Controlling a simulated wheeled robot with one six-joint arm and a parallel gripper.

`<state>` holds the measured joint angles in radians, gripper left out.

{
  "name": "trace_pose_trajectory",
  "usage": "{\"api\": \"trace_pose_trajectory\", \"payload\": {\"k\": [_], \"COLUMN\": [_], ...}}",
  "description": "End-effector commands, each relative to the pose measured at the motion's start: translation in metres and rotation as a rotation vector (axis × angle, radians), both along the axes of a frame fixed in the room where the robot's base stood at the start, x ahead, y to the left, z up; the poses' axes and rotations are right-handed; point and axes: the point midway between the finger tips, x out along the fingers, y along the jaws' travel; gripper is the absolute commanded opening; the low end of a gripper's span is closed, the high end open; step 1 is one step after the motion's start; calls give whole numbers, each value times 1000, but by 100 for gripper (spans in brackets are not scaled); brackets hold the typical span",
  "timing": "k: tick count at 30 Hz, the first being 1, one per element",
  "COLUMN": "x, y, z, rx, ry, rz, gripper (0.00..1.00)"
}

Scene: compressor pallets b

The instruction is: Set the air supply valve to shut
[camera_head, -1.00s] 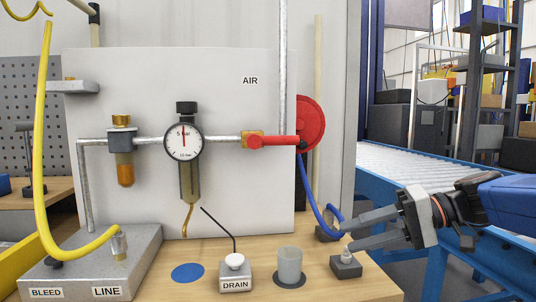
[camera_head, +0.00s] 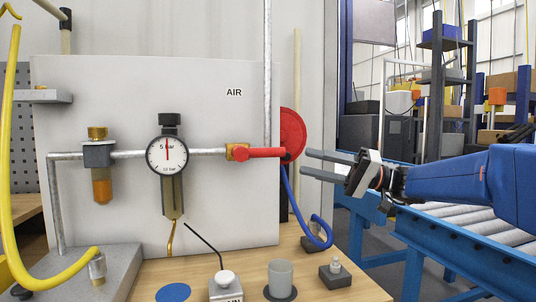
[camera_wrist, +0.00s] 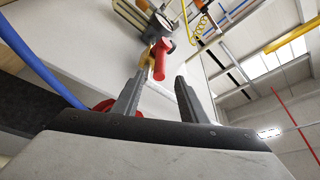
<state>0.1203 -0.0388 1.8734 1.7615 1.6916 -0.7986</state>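The air supply valve is a brass body (camera_head: 235,152) on the horizontal pipe under the AIR label. Its red lever (camera_head: 264,153) lies level, in line with the pipe, pointing right. In the wrist view the lever (camera_wrist: 160,60) shows beyond the fingertips, roughly in line with the space between them. My gripper (camera_head: 306,163) is open and empty, to the right of the lever's end at about its height, in front of the red disc's right side. It does not appear to touch the lever. The wrist view shows both fingers (camera_wrist: 160,82) apart.
A red disc (camera_head: 293,135) sits behind the lever's end, with a blue hose (camera_head: 290,195) hanging below. The round gauge (camera_head: 167,154) is left of the valve, needle upward. A grey cup (camera_head: 280,275) and a small block (camera_head: 335,276) stand on the bench below.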

Motion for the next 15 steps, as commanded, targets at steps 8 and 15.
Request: {"api": "trace_pose_trajectory", "payload": {"k": [8,15], "x": [1,3], "y": [44,79], "z": [10,17], "rx": [0,-1], "ry": [-1,0], "rz": [4,3], "gripper": [39,39]}}
